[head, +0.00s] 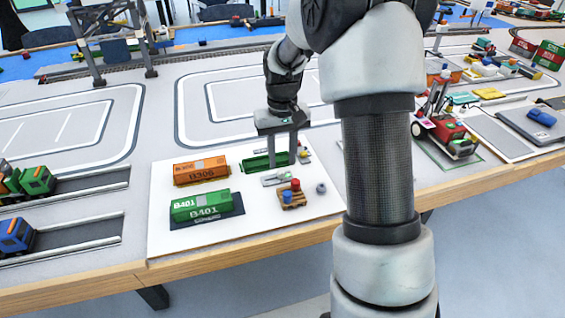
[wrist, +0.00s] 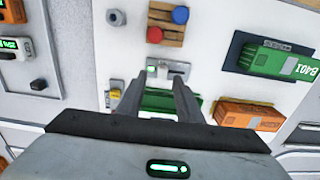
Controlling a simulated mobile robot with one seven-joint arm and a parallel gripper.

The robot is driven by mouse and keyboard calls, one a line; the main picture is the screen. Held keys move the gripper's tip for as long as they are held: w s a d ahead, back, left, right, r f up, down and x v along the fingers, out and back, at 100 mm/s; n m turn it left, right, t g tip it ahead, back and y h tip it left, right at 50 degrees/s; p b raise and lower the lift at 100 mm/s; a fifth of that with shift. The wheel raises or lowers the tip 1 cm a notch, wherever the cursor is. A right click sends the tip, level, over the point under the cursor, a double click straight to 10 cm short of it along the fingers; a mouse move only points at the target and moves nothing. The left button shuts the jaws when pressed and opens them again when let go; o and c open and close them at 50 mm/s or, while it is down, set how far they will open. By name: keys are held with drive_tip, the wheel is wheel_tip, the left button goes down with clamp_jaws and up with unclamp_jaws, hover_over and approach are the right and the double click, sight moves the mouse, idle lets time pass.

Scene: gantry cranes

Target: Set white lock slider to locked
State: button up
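The white lock slider (head: 275,179) sits on a small light plate on the white board. In the wrist view the slider (wrist: 168,68) lies just beyond my fingertips, with a small green mark at its left. My gripper (head: 282,163) points down over the board, its two fingers apart. In the wrist view my gripper (wrist: 158,82) shows a gap between the fingers. A green container (head: 256,161) is at the fingers and shows behind them in the wrist view (wrist: 157,102). I cannot tell whether the fingers touch it. The slider's exact position is too small to read.
On the white board (head: 240,232) are an orange container (head: 201,170), a green B401 container (head: 200,205) on a dark pad, a wooden pallet (head: 293,201) with red and blue pieces, and a grey nut (head: 321,188). The board's front right is clear.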

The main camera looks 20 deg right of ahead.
sight(283, 171)
wheel_tip(283, 171, up, 14)
drive_tip(key=p, duration=0.2)
drive_tip(key=shift+p, duration=0.4)
drive_tip(key=s+a+r+t, duration=0.2)
drive_tip(key=s+r, duration=0.3)
drive_tip(key=s, duration=0.4)
drive_tip(key=s+a+r+t, duration=0.1)
drive_tip(key=s+r+t, duration=0.1)
drive_tip(key=s+r, duration=0.45)
drive_tip(key=s+a+f+t, duration=0.15)
drive_tip(key=s+f, duration=0.25)
drive_tip(key=s, duration=0.6)
wheel_tip(283, 171, up, 18)
drive_tip(key=p, duration=1.8)
drive_tip(key=shift+w+d+r, duration=0.15)
drive_tip(key=shift+w+r, duration=0.05)
